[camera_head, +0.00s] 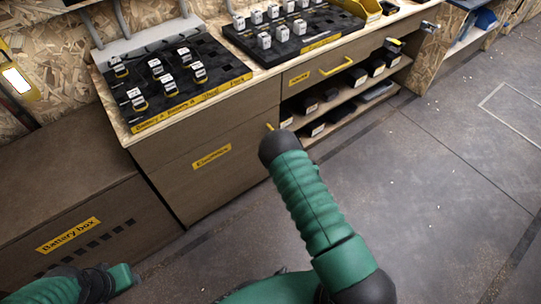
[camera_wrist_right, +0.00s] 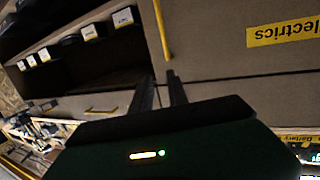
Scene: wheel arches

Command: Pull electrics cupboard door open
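The electrics cupboard door is a brown wooden panel (camera_head: 225,178) under the worktop, with a yellow label (camera_head: 212,156); it looks shut. Its yellow handle (camera_head: 270,127) shows only in part in the head view, by my right wrist. In the right wrist view, which is upside down, the handle is a yellow vertical bar (camera_wrist_right: 162,28) near the door's edge, and the label (camera_wrist_right: 283,32) is at right. My right gripper (camera_wrist_right: 160,77) is open, its two dark fingers apart and pointing at the handle's near end, with nothing seen between them. My left gripper's fingers are not in view.
A drawer with a yellow handle (camera_head: 335,66) and open shelves with black bins (camera_head: 312,128) are right of the door. A battery box (camera_head: 68,235) stands left. Trays of small devices (camera_head: 165,85) lie on the worktop. The floor (camera_head: 440,190) at right is clear.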

